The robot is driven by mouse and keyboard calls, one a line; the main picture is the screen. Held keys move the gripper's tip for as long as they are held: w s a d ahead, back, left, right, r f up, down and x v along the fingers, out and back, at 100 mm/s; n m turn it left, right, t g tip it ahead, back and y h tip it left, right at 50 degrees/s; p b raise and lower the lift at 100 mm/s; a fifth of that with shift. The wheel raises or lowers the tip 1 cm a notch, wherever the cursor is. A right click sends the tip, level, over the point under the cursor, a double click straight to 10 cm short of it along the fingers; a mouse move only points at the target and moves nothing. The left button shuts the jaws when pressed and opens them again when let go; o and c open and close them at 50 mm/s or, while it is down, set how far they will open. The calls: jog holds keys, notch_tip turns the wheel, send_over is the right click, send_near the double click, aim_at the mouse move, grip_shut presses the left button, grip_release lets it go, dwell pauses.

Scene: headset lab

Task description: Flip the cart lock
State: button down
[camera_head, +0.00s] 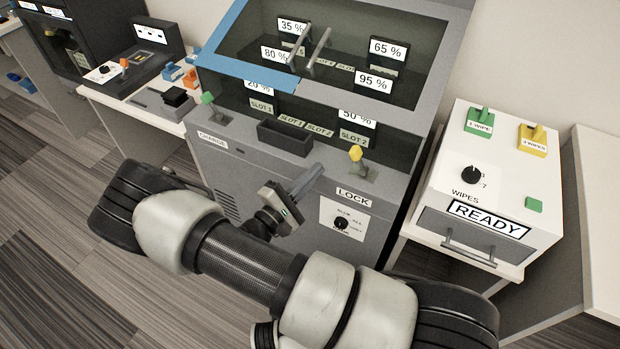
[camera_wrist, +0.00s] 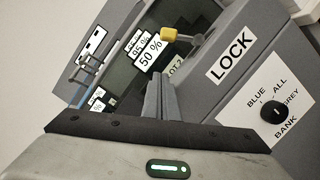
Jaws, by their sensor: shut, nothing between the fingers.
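The lock is a lever with a yellow knob (camera_head: 356,153) on a small plate on the sloping front of the grey cart (camera_head: 225,165), beside the LOCK label (camera_head: 353,197). In the wrist view the yellow knob (camera_wrist: 169,34) sits at the top centre, its stem pointing right to its base, with the LOCK label (camera_wrist: 231,55) to the right. My gripper (camera_head: 316,171) is shut and empty. It is left of the knob in the head view and apart from it. In the wrist view its closed fingertips (camera_wrist: 158,78) lie below the knob.
A dial (camera_head: 341,223) is below the LOCK label. A green lever (camera_head: 207,98) is by the CHARGE label. A black tray (camera_head: 285,138) sits between the levers. A white wipes box (camera_head: 488,190) stands right. A blue-edged clear lid (camera_head: 240,72) covers the slots.

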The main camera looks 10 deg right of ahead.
aim_at(327, 168)
jog(key=x, duration=0.5)
jog(key=shift+w+d, duration=0.25)
jog(key=shift+d, duration=0.05)
jog(key=shift+s+d+r, duration=0.5)
jog(key=shift+d, duration=0.2)
jog(key=shift+s+d+r, duration=0.5)
jog(key=shift+d+r, duration=0.05)
jog(key=shift+d, duration=0.1)
jog(key=shift+a, duration=0.1)
